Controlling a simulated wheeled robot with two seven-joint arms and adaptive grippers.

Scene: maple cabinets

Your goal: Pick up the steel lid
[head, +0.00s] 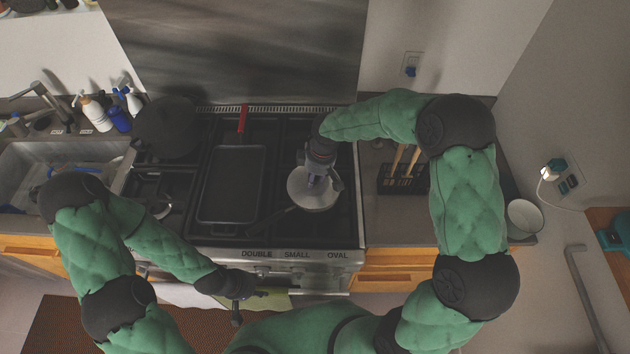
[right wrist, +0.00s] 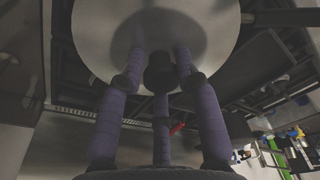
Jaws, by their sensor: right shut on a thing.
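The steel lid (head: 314,197) is a round, shiny disc over the right side of the stove, above a dark pan. My right gripper (head: 319,168) comes down on it from above and is shut on its dark knob. In the right wrist view the lid (right wrist: 105,45) fills the top, and the purple fingers of my gripper (right wrist: 160,75) close around the black knob. Whether the lid rests on the pan or hangs just above it, I cannot tell. My left gripper (head: 245,300) is low in front of the stove, its fingers apart and empty, away from the lid.
A black rectangular griddle pan (head: 231,185) with a red handle lies left of the lid. A dark round pan (head: 167,128) stands at the back left. A black utensil holder (head: 402,180) and a white cup (head: 523,217) are on the right counter. A sink (head: 38,172) is at left.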

